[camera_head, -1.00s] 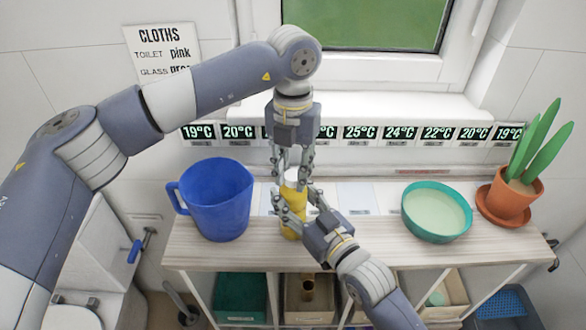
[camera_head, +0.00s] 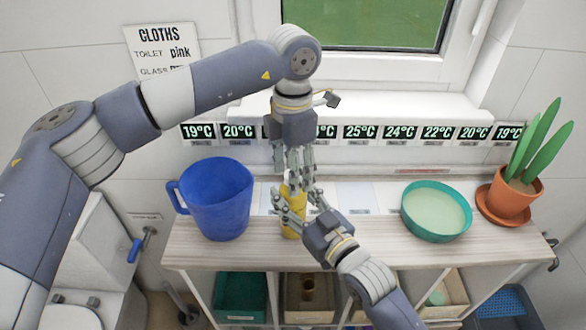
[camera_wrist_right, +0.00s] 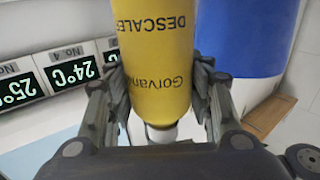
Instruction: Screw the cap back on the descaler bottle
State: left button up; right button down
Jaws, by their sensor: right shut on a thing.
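The yellow descaler bottle (camera_head: 289,232) stands upright near the left-middle of the shelf top, right of the blue jug. It fills the middle of the right wrist view (camera_wrist_right: 158,70), its label upside down there. My right gripper (camera_head: 294,205) is shut around the bottle's body, with a finger on each side. A white part (camera_wrist_right: 161,133) shows at the bottle's top end; whether it is cap or bare neck I cannot tell. My left gripper (camera_head: 294,180) points down over the bottle's top. Its fingers hide the cap area, so its grip is unclear.
A blue jug (camera_head: 215,200) stands close on the left, also behind the bottle in the wrist view. A green bowl (camera_head: 437,211) and a potted plant (camera_head: 512,195) stand to the right. Temperature displays (camera_head: 360,132) line the back. The shelf between bottle and bowl is mostly clear.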

pick_arm(q)
notch_tip(320, 180, up, 12)
dwell(0.6)
pick_arm(e)
jog(key=c, duration=0.7)
grip_release()
jog(key=v, duration=1.2)
